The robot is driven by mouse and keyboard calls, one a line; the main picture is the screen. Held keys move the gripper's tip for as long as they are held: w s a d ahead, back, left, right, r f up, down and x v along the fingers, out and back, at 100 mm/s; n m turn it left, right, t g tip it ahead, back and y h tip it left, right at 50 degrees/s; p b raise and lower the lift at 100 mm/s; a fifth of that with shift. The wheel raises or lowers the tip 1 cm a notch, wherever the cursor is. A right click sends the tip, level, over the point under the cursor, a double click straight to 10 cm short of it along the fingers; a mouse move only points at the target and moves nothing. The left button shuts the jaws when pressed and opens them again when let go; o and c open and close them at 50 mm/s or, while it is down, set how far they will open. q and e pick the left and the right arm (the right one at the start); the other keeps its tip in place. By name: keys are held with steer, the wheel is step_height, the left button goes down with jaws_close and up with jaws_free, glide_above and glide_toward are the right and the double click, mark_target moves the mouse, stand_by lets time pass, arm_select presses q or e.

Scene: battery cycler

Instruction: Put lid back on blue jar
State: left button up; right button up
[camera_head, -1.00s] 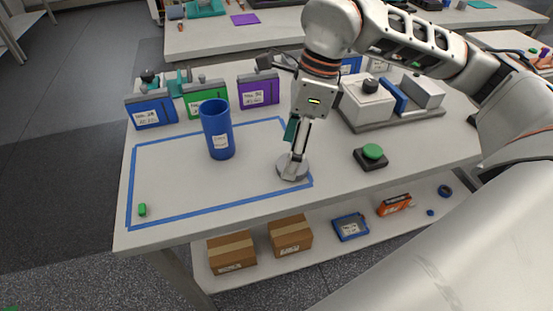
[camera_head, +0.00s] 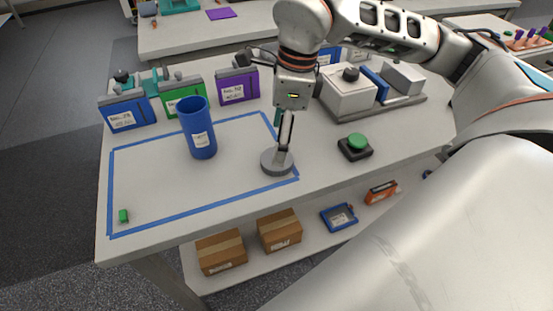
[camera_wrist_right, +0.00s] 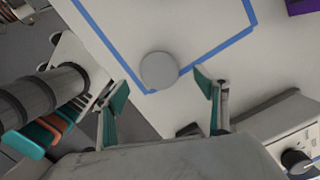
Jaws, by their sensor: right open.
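The blue jar (camera_head: 200,140) stands upright and uncovered inside the blue tape outline on the table. A round grey lid (camera_head: 277,163) lies flat at the outline's front right corner, to the right of the jar. It also shows in the right wrist view (camera_wrist_right: 159,70). My right gripper (camera_head: 284,147) is above the lid, pointing down. In the right wrist view its two teal-tipped fingers (camera_wrist_right: 162,86) are spread wide, with nothing between them, and the lid shows just beyond the fingertips. The jar is not in the wrist view. My left gripper is in neither view.
Blue, green and purple labelled holders (camera_head: 185,100) stand behind the jar. A grey and white device (camera_head: 347,95) is at the back right, with a green push button (camera_head: 357,143) in front. A small green piece (camera_head: 123,216) lies at the outline's front left. The outline's middle is clear.

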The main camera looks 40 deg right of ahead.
step_height(320, 180, down, 4)
steer(key=shift+s+a, duration=0.1)
steer(key=shift+a+f, duration=0.1)
steer(key=shift+f, duration=0.5)
steer(key=c, duration=0.9)
